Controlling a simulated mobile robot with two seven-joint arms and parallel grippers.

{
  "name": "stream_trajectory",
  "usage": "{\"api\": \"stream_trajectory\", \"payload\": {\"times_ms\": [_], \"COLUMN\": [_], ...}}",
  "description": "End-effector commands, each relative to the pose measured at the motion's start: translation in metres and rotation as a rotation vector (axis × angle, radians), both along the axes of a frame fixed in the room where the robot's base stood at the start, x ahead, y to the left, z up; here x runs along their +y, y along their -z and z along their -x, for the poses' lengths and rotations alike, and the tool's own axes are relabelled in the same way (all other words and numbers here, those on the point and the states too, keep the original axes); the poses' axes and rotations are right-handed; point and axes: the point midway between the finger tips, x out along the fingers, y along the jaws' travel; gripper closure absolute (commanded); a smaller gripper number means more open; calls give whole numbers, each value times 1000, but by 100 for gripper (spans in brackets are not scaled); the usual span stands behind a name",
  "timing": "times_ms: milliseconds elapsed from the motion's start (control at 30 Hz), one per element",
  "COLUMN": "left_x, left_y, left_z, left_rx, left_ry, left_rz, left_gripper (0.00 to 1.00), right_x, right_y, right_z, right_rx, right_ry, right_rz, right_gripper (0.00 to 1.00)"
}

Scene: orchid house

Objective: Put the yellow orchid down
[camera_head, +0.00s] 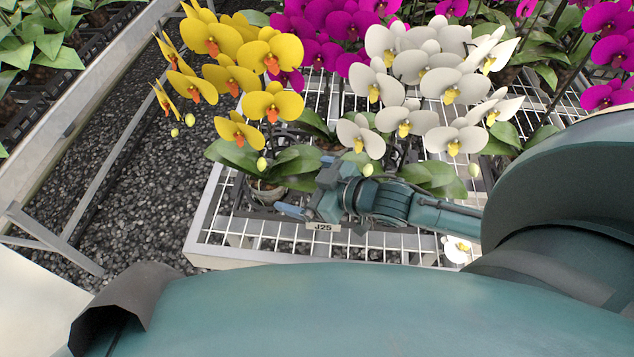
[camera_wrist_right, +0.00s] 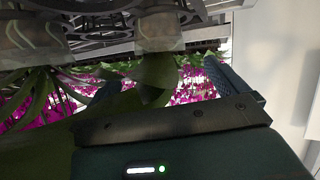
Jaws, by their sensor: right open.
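The yellow orchid (camera_head: 272,107) stands in a clear pot (camera_head: 264,193) on the wire bench (camera_head: 205,225), near its left front corner. Its yellow blooms with orange centres lean up and left. My right gripper (camera_head: 307,189) is open just right of the pot, fingers pointing toward it. In the right wrist view the picture is upside down; my open fingers (camera_wrist_right: 165,88) show with leaves between them. A clear pot (camera_wrist_right: 160,31) appears beyond them, apparently not gripped. Whether a finger touches the pot I cannot tell. My left gripper is not in view.
A white orchid (camera_head: 405,120) stands close behind my right gripper, and magenta orchids (camera_head: 318,50) stand farther back. A label J25 (camera_head: 323,227) is at the bench's front. A fallen white bloom (camera_head: 457,249) lies at right. Dark gravel (camera_head: 110,190) lies left of the bench.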

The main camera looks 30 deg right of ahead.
Motion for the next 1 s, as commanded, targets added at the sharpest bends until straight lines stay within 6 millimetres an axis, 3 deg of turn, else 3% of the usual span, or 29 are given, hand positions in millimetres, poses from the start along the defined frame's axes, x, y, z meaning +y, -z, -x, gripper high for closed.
{"api": "stream_trajectory", "payload": {"times_ms": [100, 300, 1000], "left_x": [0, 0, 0], "left_y": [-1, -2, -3], "left_z": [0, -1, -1], "left_rx": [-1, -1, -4], "left_ry": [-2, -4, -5], "left_rz": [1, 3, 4], "left_gripper": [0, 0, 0], "right_x": [-9, -17, -19], "right_y": [-8, -16, -18], "right_z": [16, 29, 31], "right_rx": [1, -3, -6], "right_ry": [-1, -1, -1], "right_rz": [1, 1, 0], "right_gripper": [2, 2, 2]}}
